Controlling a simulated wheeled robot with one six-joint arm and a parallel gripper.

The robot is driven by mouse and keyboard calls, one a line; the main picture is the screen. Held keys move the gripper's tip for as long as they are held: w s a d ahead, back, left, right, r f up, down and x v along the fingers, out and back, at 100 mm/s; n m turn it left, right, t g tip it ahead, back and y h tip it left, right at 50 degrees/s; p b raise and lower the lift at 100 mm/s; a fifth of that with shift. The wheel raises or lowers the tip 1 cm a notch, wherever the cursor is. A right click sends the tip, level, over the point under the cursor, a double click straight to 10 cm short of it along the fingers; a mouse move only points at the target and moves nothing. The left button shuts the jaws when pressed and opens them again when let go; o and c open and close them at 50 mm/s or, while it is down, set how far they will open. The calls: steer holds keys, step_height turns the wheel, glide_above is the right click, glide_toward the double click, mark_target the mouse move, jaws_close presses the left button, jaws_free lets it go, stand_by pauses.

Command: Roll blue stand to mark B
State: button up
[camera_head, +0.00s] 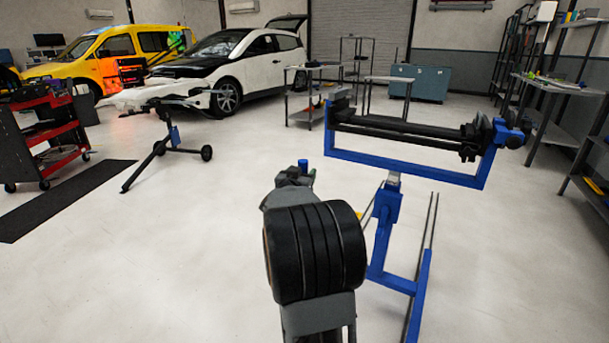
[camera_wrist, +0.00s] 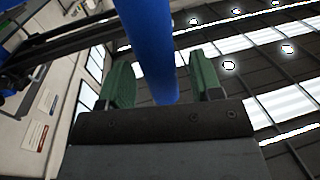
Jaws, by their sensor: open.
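The blue stand (camera_head: 405,165) is a U-shaped blue frame on a post with a long blue foot, carrying a dark horizontal roller. It stands on the floor right of centre in the head view. My gripper (camera_wrist: 161,68) is open in the wrist view, its two green-padded fingers apart. A blue bar (camera_wrist: 150,45) passes between the fingers, with gaps showing on both sides. Whether it belongs to the stand I cannot tell. I see no mark B in either view.
A black tripod stand (camera_head: 168,150) with small wheels is left of centre. A red tool cart (camera_head: 45,135) and a black mat (camera_head: 65,200) are at left. Cars and grey tables (camera_head: 300,95) are behind, shelves (camera_head: 545,100) at right. The floor between is mostly clear.

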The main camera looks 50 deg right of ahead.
steer(key=shift+x, duration=1.5)
jaws_close()
